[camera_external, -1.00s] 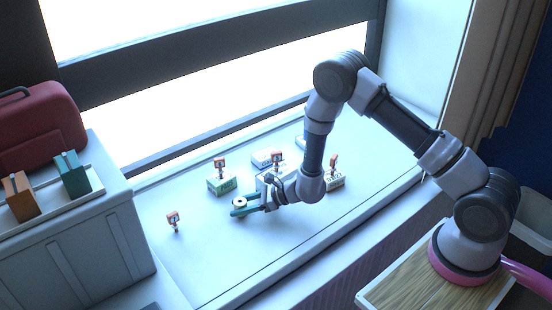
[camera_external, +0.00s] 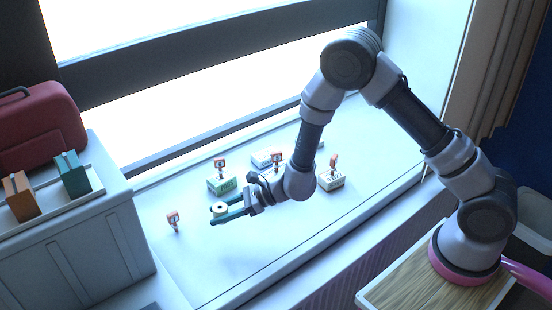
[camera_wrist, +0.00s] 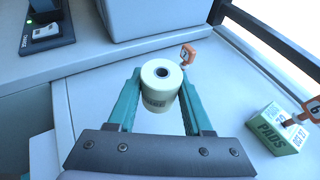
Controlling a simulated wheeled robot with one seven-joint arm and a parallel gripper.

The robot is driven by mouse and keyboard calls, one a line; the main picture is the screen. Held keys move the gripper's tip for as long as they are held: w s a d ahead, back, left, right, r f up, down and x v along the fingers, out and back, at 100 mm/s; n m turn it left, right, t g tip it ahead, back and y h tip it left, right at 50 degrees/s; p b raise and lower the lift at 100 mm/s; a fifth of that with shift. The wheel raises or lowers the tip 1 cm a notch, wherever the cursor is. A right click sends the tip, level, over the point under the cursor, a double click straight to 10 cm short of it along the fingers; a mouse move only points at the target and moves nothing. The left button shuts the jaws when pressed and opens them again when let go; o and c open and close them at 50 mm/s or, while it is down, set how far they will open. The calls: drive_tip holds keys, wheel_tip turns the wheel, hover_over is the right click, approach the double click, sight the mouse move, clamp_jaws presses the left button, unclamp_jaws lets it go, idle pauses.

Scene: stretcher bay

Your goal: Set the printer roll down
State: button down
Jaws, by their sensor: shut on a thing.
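The printer roll (camera_wrist: 160,88) is a cream cylinder with a dark hole in its top and faint print on its side. It stands upright between the teal fingers of my gripper (camera_wrist: 160,98) in the wrist view, with a finger against each side. In the external view the roll (camera_external: 219,209) shows between the teal fingertips of my gripper (camera_external: 228,212), over the white sill (camera_external: 200,270). I cannot tell whether its underside touches the sill.
A small orange-tagged marker (camera_external: 173,220) stands just left of the roll. A grey cabinet (camera_external: 75,250) bounds the left. The front sill is clear.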

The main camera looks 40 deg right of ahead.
hover_over(222, 248)
wheel_tip(222, 248, down, 5)
drive_tip(key=shift+s+r, duration=0.1)
drive_tip(key=shift+f, duration=2.6)
drive_tip(key=shift+f, duration=0.15)
drive_tip(key=shift+c, duration=1.6)
unclamp_jaws()
